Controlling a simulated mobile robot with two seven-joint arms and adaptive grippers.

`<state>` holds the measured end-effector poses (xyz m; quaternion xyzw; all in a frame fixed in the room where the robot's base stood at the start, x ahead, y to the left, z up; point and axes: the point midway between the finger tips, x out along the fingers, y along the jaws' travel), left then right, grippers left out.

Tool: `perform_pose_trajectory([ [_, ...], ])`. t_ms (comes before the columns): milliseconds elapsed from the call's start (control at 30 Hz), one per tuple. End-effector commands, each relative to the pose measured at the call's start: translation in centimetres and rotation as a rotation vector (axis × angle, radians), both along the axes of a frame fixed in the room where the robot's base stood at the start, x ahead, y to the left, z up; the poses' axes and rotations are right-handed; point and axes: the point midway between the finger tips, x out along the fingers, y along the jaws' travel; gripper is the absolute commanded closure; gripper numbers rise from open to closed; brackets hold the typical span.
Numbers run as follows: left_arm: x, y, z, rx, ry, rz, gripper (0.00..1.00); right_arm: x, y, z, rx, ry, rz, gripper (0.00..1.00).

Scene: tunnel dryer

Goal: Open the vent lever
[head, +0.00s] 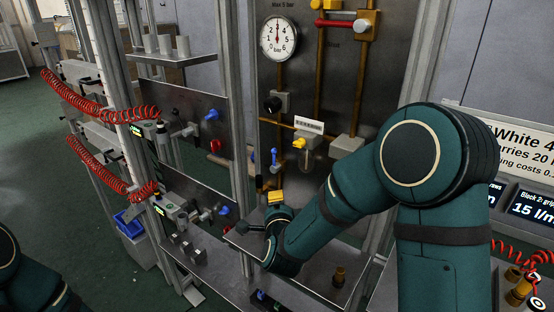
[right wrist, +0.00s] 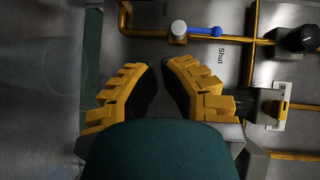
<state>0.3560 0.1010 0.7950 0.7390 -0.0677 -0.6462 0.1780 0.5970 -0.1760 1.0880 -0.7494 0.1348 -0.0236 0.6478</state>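The vent lever is a small blue handle (head: 274,157) on the grey panel, left of the yellow-handled valve in the head view. In the right wrist view, the blue handle (right wrist: 203,31) points right from a pale round hub on a brass pipe, beside the word "Shut". My right gripper (head: 277,196) is below the lever in the head view and apart from it. My left gripper is out of view.
A pressure gauge (head: 279,38) and brass pipes are on the panel. A black knob (right wrist: 300,39) and a pipe fitting (right wrist: 262,107) lie right of the fingers. A yellow-handled valve (head: 299,143) is close to the lever. A metal post (head: 238,110) stands left of the panel.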

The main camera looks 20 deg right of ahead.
Motion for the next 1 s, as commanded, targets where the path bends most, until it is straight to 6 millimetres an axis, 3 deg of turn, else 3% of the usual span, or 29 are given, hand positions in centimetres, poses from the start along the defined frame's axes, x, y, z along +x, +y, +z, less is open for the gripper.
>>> perform_pose_trajectory([
  [33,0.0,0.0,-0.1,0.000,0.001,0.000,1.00,0.2,-0.3,1.8,0.038,-0.063,-0.032,1.00],
  [100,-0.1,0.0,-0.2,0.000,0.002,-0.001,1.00,0.2,-0.7,3.4,0.080,-0.126,-0.066,1.00],
  [233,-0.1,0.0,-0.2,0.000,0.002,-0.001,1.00,0.2,-1.1,4.7,0.116,-0.178,-0.094,1.00],
  [667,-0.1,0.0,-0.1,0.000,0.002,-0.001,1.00,0.8,-1.3,4.7,0.118,-0.179,-0.095,1.00],
  [1000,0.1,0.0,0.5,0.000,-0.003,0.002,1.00,6.0,-3.0,4.8,0.117,-0.179,-0.095,1.00],
])
